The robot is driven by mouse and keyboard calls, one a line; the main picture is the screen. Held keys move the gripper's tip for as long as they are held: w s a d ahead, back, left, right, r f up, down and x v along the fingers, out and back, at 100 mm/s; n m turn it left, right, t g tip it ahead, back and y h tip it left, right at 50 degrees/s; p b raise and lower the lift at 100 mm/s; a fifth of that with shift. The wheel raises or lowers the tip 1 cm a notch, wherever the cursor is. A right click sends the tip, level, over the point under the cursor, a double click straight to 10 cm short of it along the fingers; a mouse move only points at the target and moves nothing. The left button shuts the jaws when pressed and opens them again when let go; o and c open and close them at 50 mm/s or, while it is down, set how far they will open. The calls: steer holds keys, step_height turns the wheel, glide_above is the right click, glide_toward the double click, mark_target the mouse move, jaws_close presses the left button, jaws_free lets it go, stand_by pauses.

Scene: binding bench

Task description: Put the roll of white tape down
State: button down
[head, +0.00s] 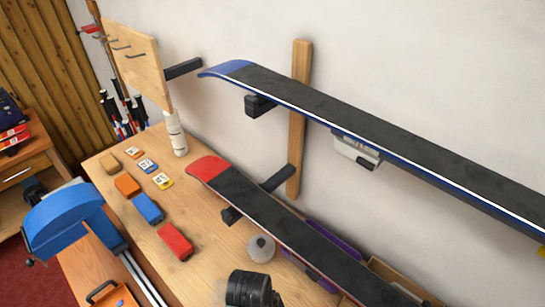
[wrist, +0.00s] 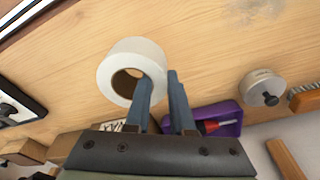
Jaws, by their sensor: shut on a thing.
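The roll of white tape (wrist: 152,52) is in the upper middle of the wrist view, with its round hole turned partly to the camera. My gripper (wrist: 164,82) is shut on the wall of the roll at its right side, one finger by the hole and the other outside. Wooden bench top (wrist: 215,55) shows behind the roll; I cannot tell whether the roll touches it. In the head view I cannot make out the roll; the bench top (head: 205,215) runs below the skis.
A grey round piece with a dark knob (wrist: 263,88) and a purple tray (wrist: 233,112) with a red-handled tool lie nearby. In the head view, a red block (head: 175,242), other coloured blocks and a white bottle (head: 176,133) stand left. A red-tipped ski (head: 240,193) overhangs the bench.

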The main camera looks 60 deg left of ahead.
steer(key=shift+f+p, duration=0.3)
steer(key=shift+f, duration=2.55)
steer(key=shift+f, duration=0.1)
steer(key=c, duration=0.8)
jaws_free()
steer(key=shift+o, duration=0.2)
steer(key=r, duration=0.4)
steer(key=s+r, duration=0.1)
steer(key=r, duration=0.3)
steer(key=r+b, duration=0.1)
steer(key=r, duration=0.3)
steer(key=shift+s+a, duration=0.2)
steer(key=shift+s, duration=0.15)
